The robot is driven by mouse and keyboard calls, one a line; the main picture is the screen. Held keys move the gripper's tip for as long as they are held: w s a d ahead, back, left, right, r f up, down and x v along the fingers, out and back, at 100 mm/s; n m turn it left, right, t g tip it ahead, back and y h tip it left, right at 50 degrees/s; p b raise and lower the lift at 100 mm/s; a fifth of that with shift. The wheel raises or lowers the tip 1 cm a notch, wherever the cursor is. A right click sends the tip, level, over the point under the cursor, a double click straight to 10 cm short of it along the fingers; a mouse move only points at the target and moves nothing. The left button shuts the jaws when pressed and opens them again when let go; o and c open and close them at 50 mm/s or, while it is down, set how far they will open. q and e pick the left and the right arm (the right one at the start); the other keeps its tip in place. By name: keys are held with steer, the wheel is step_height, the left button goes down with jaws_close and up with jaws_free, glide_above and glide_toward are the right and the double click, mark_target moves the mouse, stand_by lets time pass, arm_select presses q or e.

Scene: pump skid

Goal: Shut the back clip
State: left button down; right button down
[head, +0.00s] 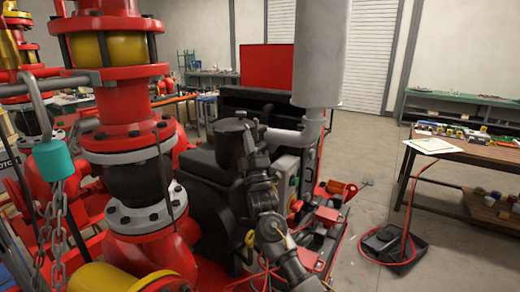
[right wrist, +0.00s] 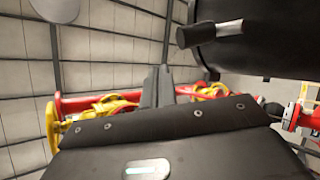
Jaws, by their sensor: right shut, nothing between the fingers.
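A black cylindrical housing (head: 229,143) stands on the engine in the middle of the head view. It fills the upper right of the right wrist view (right wrist: 270,45). A short metal clip lever (right wrist: 210,34) with a dark end lies across its lower left and juts past its edge. I cannot tell whether this is the back clip. My right gripper (right wrist: 163,76) is shut and empty, its fingertips below and left of the lever, apart from it in the picture. In the head view my right arm reaches up beside the housing, and the fingertips are hard to make out. My left gripper is not in view.
A grey vertical cylinder (head: 320,50) rises just right of the housing. Red flanged pipework (head: 115,90) with a hanging chain (head: 58,225) crowds the left.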

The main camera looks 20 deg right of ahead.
steer(key=s+a+b, duration=0.1)
steer(key=s+b, duration=0.2)
steer(key=s, duration=0.8)
steer(key=shift+s+r+b, duration=0.2)
steer(key=shift+b, duration=0.15)
